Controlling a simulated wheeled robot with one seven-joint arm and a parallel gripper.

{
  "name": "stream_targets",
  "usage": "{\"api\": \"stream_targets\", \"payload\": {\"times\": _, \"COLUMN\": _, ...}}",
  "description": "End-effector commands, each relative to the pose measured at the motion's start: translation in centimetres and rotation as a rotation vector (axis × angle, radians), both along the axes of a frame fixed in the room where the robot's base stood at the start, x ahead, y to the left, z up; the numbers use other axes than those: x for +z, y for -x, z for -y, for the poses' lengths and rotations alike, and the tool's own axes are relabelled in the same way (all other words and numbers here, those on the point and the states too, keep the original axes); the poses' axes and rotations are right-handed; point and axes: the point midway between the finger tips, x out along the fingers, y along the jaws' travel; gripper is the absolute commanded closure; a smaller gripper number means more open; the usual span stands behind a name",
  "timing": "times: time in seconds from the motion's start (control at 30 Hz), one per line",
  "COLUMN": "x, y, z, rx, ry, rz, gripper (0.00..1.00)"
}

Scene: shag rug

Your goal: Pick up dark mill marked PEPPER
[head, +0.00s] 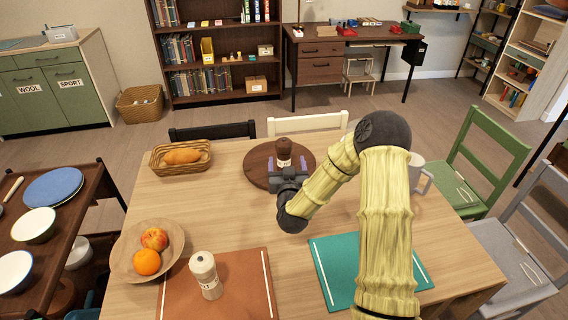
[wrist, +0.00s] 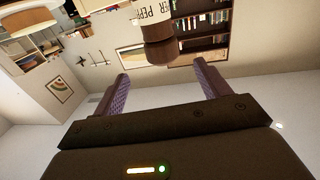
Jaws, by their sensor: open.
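The dark mill (head: 284,147) stands upright on a round dark wooden board (head: 259,165) at the far side of the table. Its pale label band shows in the head view, and part of the word PEPPER reads on the mill (wrist: 158,22) in the wrist view. My gripper (head: 288,164) is open on the near side of the mill, its purple fingers spread towards it. In the wrist view my gripper (wrist: 164,72) has the mill ahead of and between the fingertip lines, not clasped. The mill's lower part is partly hidden by my gripper in the head view.
A pale mill (head: 206,275) stands on the orange-brown placemat (head: 245,285). A bread basket (head: 180,158) is left of the board, and a fruit bowl (head: 130,262) is nearer left. A light mug (head: 416,172) stands right of my arm. A green placemat (head: 330,270) lies front right.

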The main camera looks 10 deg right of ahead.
Motion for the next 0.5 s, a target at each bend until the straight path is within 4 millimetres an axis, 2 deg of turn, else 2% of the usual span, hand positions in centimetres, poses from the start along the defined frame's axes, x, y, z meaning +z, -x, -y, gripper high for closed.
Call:
{"api": "stream_targets", "payload": {"times": 0.3, "x": 0.1, "y": -4.9, "z": 0.6, "rx": -0.001, "ry": -0.002, "rz": 0.001, "gripper": 0.25}}
{"api": "stream_targets", "payload": {"times": 0.5, "x": 0.0, "y": -6.1, "z": 0.8, "rx": 0.001, "ry": 0.000, "rz": -0.001, "gripper": 0.25}}
